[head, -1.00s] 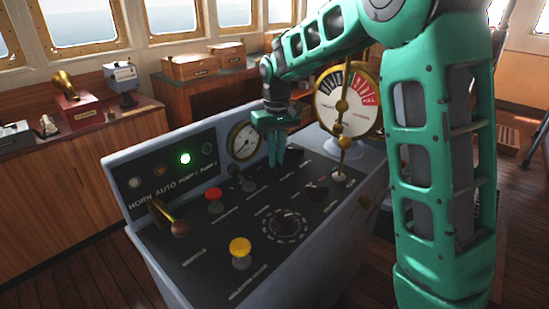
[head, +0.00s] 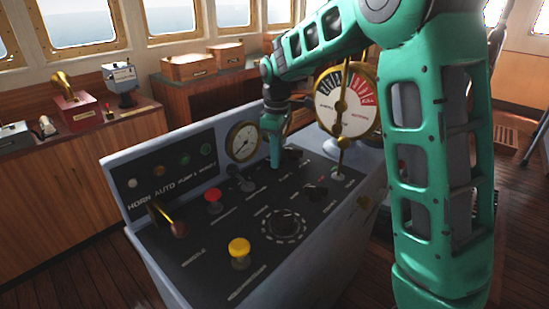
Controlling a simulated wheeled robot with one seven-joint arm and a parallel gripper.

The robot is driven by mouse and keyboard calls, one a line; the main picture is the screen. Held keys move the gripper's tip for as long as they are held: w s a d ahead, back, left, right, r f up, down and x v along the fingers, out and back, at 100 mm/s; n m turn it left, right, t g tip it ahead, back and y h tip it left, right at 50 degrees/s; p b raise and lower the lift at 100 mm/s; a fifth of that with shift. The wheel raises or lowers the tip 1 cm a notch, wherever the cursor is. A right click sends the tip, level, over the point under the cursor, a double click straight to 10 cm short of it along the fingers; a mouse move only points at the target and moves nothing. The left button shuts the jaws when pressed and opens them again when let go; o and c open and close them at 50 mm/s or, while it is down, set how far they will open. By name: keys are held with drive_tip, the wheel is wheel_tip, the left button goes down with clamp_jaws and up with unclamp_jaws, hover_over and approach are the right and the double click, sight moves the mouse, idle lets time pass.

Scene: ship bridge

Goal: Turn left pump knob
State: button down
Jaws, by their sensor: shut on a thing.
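My gripper (head: 275,164) points down at the back of the console's dark panel (head: 240,213), shut on the left pump knob. The knob is mostly hidden by the fingers. Another dark knob (head: 293,153) sits just right of the fingers. The pump 1 lamp (head: 184,160) and pump 2 lamp (head: 206,149) on the upright label plate are both dark.
A round gauge (head: 242,142) stands behind and left of my gripper, and a large brass dial (head: 345,103) to its right.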

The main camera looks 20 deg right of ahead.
drive_tip(key=shift+w+d+n, duration=0.15)
drive_tip(key=shift+d+n, duration=0.05)
drive_tip(key=shift+n, duration=0.5)
drive_tip(key=c, duration=1.8)
unclamp_jaws()
drive_tip(key=shift+a, duration=0.1)
wheel_tip(320, 180, up, 11)
drive_tip(key=shift+f, duration=0.1)
